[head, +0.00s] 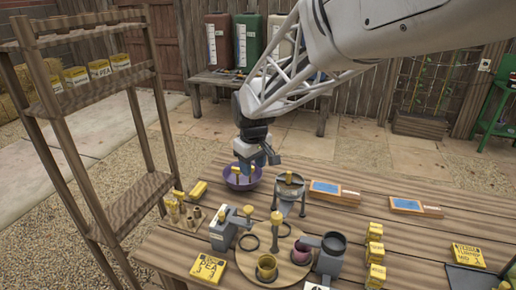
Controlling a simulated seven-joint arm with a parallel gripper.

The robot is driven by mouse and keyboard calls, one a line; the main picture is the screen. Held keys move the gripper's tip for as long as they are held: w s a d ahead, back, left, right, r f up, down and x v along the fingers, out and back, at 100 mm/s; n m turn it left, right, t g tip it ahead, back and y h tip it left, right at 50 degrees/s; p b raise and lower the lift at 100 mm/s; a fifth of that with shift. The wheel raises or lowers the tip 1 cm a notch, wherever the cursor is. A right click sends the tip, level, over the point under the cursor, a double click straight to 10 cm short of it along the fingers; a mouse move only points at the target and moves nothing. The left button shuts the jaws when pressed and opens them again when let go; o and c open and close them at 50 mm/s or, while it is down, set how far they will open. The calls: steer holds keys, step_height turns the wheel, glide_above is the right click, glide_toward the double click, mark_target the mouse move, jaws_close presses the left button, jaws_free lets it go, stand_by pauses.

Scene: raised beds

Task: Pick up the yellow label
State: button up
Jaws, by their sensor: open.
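A flat yellow card with black writing (208,268), which looks like a label, lies at the table's front left edge. A second yellow card with dark print (468,256) lies at the right, by a dark tray. I cannot tell which is the label meant. My gripper (245,174) is open and points down over the purple bowl (232,184) at the table's back left. It is well behind the left card and far left of the right one. Small yellow pieces show at its fingertips; whether they are part of it is unclear.
A round wooden board (290,273) with cups and grey devices stands at the front middle. A grey stand (289,188) is right of the bowl. Yellow boxes (375,253) line up at the right. A wooden shelf rack (128,205) rises at the left. Bare planks lie right of centre.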

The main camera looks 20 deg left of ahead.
steer(key=s+a+f+n, duration=0.15)
steer(key=a+f, duration=0.25)
steer(key=a, duration=0.4)
steer(key=w+a+f+n, duration=0.1)
steer(key=a+f+n, duration=0.15)
steer(key=a, duration=0.55)
steer(key=n, duration=0.2)
glide_above(172, 207)
steer(key=w, duration=0.1)
steer(key=shift+g, duration=0.3)
steer(key=f, duration=0.7)
steer(key=shift+w+a+f, duration=0.1)
steer(key=shift+a+f, duration=0.1)
steer(key=shift+a, duration=0.1)
steer(key=shift+f, duration=1.3)
steer(key=shift+s+a+f, duration=0.1)
steer(key=shift+f, duration=1.2)
steer(key=shift+s+f, duration=0.1)
steer(key=shift+f, duration=1.2)
jaws_close()
